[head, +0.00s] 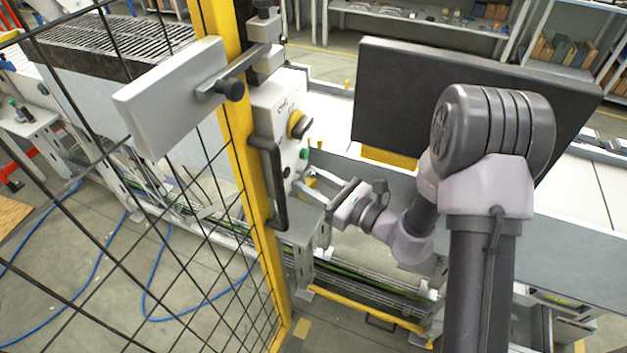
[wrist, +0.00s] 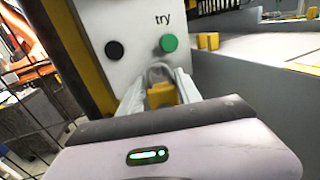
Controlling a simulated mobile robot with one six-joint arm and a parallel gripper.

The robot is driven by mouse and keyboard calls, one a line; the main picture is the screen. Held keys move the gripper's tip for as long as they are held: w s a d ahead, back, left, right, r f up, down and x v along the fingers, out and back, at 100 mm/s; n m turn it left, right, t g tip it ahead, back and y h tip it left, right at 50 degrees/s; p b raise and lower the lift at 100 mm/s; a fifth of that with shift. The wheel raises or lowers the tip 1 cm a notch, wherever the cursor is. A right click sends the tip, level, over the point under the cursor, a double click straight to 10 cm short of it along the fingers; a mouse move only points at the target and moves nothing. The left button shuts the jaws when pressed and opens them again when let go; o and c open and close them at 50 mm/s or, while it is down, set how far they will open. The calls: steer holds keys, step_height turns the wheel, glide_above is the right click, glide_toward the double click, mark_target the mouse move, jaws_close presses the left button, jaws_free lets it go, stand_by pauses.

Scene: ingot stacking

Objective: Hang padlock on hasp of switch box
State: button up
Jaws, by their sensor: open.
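The switch box (head: 277,105) is a pale box on the yellow post, with a yellow rotary switch (head: 299,124) and a green button (head: 303,153). In the wrist view its face (wrist: 140,22) shows a black button (wrist: 114,50) and a green button (wrist: 168,43). The padlock, with a yellow body (wrist: 162,95) and grey shackle up, is between the fingers of my gripper (wrist: 160,82), just below the green button. My gripper (head: 309,188) is open around it, near the lower box. I cannot tell whether the shackle is on a hasp, which I cannot make out.
A black handle (head: 270,180) is on the yellow post (head: 243,165) beside the box. Black mesh fencing (head: 190,215) stands left. A dark panel (head: 450,95) stands behind my arm. A grey rail or wall (wrist: 225,75) runs right of the gripper in the wrist view.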

steer(key=shift+s+a+f, duration=0.15)
steer(key=shift+s+f, duration=0.1)
steer(key=shift+f, duration=0.1)
steer(key=shift+o, duration=0.4)
steer(key=shift+s+d+f+b, duration=0.1)
steer(key=shift+d+b, duration=0.15)
steer(key=shift+b, duration=0.05)
steer(key=shift+s+d+r, duration=0.2)
steer(key=shift+s+d, duration=0.2)
steer(key=shift+d, duration=0.35)
steer(key=o, duration=0.6)
steer(key=shift+b+v, duration=0.7)
steer(key=shift+v, duration=1.35)
steer(key=shift+o, duration=1.3)
